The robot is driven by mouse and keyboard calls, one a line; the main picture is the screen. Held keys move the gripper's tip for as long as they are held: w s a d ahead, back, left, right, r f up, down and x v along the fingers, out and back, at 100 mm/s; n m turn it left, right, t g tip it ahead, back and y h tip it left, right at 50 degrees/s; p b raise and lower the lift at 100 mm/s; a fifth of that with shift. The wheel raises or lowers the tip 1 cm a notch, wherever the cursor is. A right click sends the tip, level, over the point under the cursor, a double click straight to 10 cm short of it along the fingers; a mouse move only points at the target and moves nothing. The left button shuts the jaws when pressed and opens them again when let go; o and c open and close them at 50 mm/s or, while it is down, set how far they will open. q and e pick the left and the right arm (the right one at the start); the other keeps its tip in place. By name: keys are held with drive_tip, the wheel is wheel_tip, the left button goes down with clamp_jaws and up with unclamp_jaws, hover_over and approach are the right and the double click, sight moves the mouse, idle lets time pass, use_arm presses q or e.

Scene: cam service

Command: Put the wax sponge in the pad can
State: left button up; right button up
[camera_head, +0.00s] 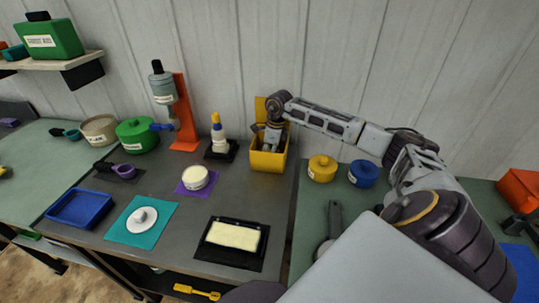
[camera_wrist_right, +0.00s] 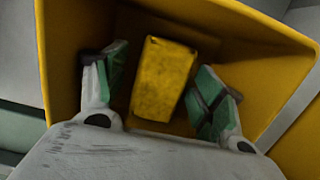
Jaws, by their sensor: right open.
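A yellow block, which looks like the wax sponge (camera_wrist_right: 163,79), lies inside a yellow open bin (camera_wrist_right: 62,50) in the right wrist view. The same bin (camera_head: 266,161) stands by the back wall in the head view, where the block is hidden. My right gripper (camera_wrist_right: 162,92) reaches into the bin; its green-padded fingers are open on either side of the block, with small gaps. In the head view the right gripper (camera_head: 272,136) points down into the bin. No legible label marks the pad can; a lidded green can (camera_head: 137,135) and a beige can (camera_head: 100,130) stand at left.
A spray-type bottle on a red stand (camera_head: 184,115) and a glue-like bottle (camera_head: 219,138) stand left of the bin. A blue tray (camera_head: 80,208) and teal mat (camera_head: 125,236) lie at the front left.

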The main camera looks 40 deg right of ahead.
drive_tip(key=shift+r+p, duration=2.3)
drive_tip(key=shift+r, duration=1.85)
wheel_tip(320, 180, up, 12)
drive_tip(key=s+d, duration=0.1)
drive_tip(key=shift+s, duration=0.15)
drive_tip(key=shift+d, duration=0.1)
drive_tip(key=shift+f, duration=0.15)
idle(1.0)
